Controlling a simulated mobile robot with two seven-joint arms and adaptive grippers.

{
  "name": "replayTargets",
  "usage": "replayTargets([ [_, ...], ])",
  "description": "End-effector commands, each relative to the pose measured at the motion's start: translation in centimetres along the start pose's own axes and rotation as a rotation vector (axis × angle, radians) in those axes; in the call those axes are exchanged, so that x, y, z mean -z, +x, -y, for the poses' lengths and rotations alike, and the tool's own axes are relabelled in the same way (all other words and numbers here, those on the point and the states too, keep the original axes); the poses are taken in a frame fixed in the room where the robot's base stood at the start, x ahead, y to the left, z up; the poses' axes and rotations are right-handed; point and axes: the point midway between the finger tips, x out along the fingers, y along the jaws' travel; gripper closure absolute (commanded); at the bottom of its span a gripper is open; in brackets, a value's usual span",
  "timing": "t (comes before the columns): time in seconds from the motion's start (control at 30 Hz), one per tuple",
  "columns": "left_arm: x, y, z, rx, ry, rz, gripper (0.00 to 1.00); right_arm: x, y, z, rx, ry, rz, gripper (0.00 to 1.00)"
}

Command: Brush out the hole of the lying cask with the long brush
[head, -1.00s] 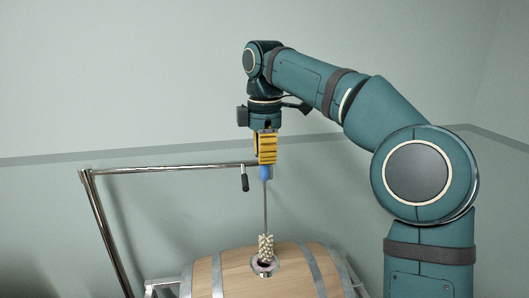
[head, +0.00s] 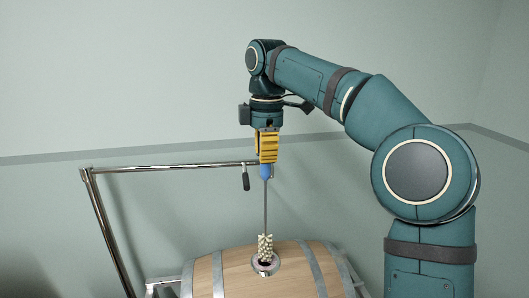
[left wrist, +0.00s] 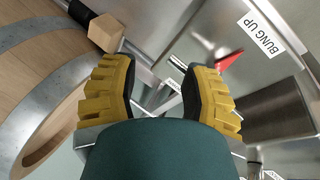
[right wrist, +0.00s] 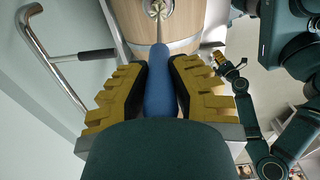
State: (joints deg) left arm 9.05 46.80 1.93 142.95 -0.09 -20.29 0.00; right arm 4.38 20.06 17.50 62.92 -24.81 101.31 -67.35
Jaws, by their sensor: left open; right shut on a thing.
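The lying cask (head: 290,273) is pale wood with metal hoops, at the bottom of the head view. Its hole (head: 265,263) has a metal ring and faces up. My right gripper (head: 266,160) is shut on the blue handle (head: 265,172) of the long brush (head: 265,210), which hangs upright. The pale bristle head (head: 265,246) is at the hole, with its lower end at the ring; how deep it reaches is unclear. The right wrist view shows the blue handle (right wrist: 160,90) between the fingers. My left gripper (left wrist: 158,90) is open and empty in the left wrist view.
A metal rail frame (head: 170,168) with a dark hanging handle (head: 245,180) stands behind the cask. The left wrist view shows a "BUNG UP" label (left wrist: 263,33), a small wooden block (left wrist: 105,32) and a red piece (left wrist: 229,61).

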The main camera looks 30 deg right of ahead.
Motion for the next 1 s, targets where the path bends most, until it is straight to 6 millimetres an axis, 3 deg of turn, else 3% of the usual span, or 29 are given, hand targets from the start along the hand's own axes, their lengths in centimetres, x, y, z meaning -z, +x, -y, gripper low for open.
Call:
replayTargets([
  [1.0, -0.4, 2.5, 1.0, 0.0, -0.001, 0.001, 0.54, -0.1, 4.0, 0.0, 0.0, 0.001, 0.0, 1.0],
])
